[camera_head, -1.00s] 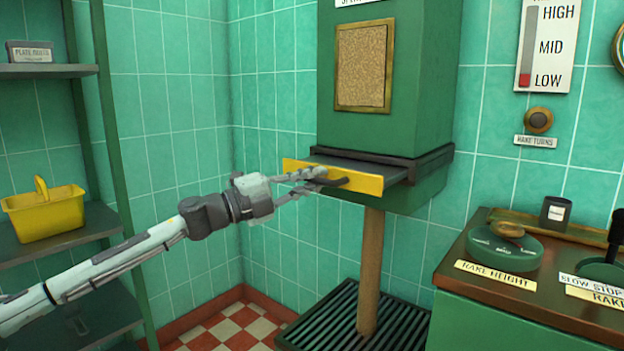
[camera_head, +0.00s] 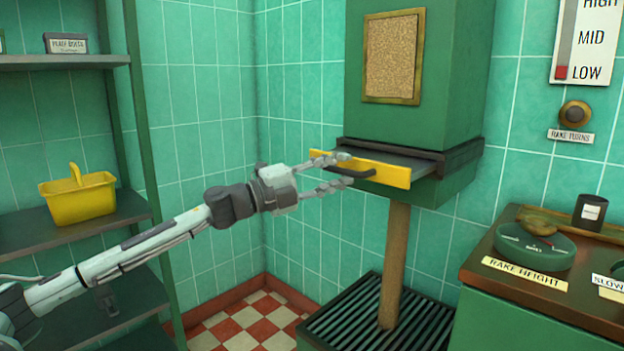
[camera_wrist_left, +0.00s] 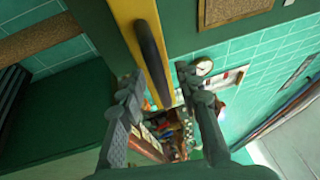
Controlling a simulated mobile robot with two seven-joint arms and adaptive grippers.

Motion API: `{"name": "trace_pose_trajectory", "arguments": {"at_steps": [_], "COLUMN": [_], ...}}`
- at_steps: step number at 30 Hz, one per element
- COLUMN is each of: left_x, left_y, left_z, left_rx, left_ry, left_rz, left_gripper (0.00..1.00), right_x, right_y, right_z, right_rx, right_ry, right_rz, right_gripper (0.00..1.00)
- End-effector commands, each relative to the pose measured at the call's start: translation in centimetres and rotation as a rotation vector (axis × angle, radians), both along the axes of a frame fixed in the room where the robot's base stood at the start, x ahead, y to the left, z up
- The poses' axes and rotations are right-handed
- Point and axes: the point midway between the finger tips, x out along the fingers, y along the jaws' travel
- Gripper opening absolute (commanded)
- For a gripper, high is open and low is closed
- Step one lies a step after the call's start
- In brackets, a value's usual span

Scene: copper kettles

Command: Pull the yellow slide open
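The yellow slide (camera_head: 390,173) is a yellow front plate with a dark bar handle (camera_head: 352,172). It sticks out from the dark ledge of the green column, with a strip of its grey top showing behind the plate. My left gripper (camera_head: 343,171) is open at the handle, one finger above it and one below. In the left wrist view the handle (camera_wrist_left: 152,58) lies ahead of the spread fingers (camera_wrist_left: 160,85), with the yellow plate (camera_wrist_left: 130,30) behind it. I see no finger clamped on the handle. My right gripper is out of view.
A shelf with a yellow basket (camera_head: 78,199) stands at the left. A green counter (camera_head: 530,330) with a rake height dial (camera_head: 535,247) is at the right. Floor at lower left is clear.

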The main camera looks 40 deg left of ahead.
Motion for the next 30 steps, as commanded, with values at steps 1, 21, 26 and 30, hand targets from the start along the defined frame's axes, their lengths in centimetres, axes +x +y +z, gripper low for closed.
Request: {"name": "trace_pose_trajectory", "arguments": {"at_steps": [1, 21, 26, 30], "left_x": [-0.4, -9.1, -9.9, -10.1], "left_y": [0.2, 4.7, 5.2, 5.2], "left_z": [-0.3, -1.8, -1.9, -1.9], "left_rx": [-0.001, -0.001, 0.000, 0.001], "left_ry": [0.004, 0.000, 0.000, 0.000], "left_rz": [0.000, 0.002, 0.001, 0.000], "left_gripper": [0.33, 0.33, 0.33, 0.33], "right_x": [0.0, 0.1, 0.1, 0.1], "right_y": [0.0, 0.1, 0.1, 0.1], "right_z": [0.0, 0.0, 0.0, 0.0], "right_rx": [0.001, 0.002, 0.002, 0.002], "right_ry": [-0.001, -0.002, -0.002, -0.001], "right_rz": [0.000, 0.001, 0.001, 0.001], "right_gripper": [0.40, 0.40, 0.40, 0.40]}}
